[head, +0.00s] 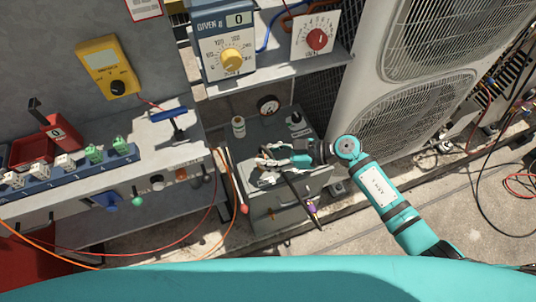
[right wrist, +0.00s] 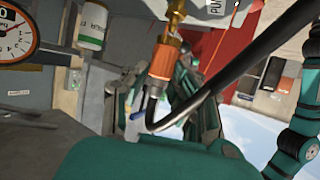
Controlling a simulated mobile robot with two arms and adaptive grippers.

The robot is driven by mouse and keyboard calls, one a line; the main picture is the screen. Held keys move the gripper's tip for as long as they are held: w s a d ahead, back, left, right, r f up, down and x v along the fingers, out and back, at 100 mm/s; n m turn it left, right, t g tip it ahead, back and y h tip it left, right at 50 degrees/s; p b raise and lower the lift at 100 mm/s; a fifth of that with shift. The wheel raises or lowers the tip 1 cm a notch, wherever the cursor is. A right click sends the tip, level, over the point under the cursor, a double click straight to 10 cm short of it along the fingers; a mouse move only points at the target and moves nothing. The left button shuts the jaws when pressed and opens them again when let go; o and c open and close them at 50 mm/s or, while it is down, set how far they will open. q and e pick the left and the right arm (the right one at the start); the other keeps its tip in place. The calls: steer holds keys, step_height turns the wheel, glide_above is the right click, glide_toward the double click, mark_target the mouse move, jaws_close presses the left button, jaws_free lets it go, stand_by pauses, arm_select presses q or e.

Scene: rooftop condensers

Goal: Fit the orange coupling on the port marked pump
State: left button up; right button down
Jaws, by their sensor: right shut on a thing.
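The orange coupling (right wrist: 162,66) shows in the right wrist view on the end of a bent black hose (right wrist: 215,88). A brass fitting (right wrist: 175,18) is in line with its far end, close to a white label (right wrist: 216,7) whose visible letters read "PUM". I cannot tell whether the coupling is seated on a port or just carries this fitting. My right gripper (head: 268,166) is over the grey cabinet top in the head view, shut on the coupling; its fingers show beside it in the right wrist view (right wrist: 150,98). The coupling is not clear in the head view. My left gripper is out of view.
A round gauge (head: 268,105) and small bottles (head: 239,127) stand at the back of the cabinet (head: 285,212). A shelf with dial boxes (head: 228,50) is above. A bench (head: 110,170) is left; a large condenser (head: 405,75) is right.

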steer(key=shift+f, duration=1.2)
stand_by(1.3)
steer(key=c, duration=1)
jaws_free()
step_height(320, 180, up, 8)
steer(key=p, duration=0.8)
steer(key=shift+f+p, duration=0.25)
steer(key=shift+p, duration=0.1)
